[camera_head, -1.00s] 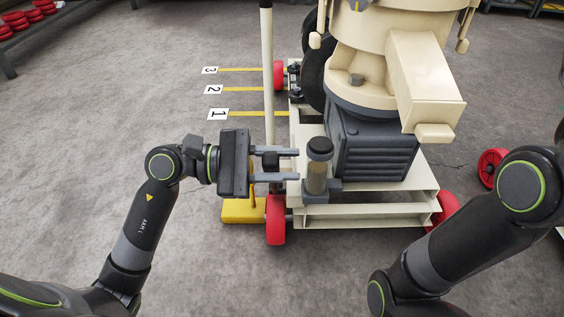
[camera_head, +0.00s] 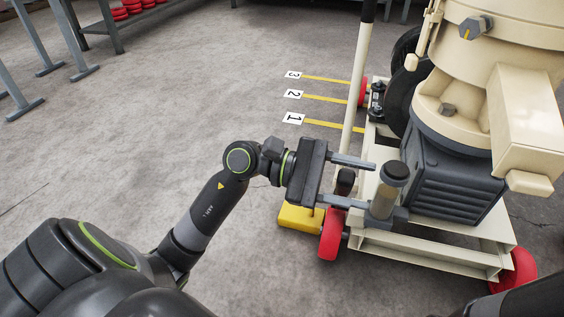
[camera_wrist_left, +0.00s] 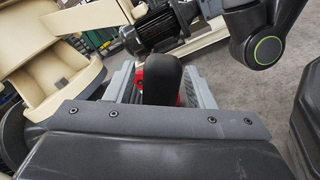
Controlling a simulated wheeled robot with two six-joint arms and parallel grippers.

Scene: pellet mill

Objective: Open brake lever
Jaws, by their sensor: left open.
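The black-handled lever (camera_head: 345,181), which I take for the brake lever, stands upright beside the front red wheel of the cream cart. My left gripper (camera_head: 369,186) is open, with one finger on each side of this handle. In the left wrist view the black handle (camera_wrist_left: 162,79) rises between the two grey fingers (camera_wrist_left: 161,88), with red behind it. Whether a finger touches it cannot be told. The lever's lower part is hidden. My right gripper is out of view; only part of that arm shows.
The cream cart (camera_head: 430,247) carries the mill and its dark motor (camera_head: 455,185). A capped cylinder (camera_head: 388,190) stands just past my left fingertips. A tall cream pole (camera_head: 356,90) rises behind the gripper. A yellow block (camera_head: 300,218) lies by the red wheel (camera_head: 332,234).

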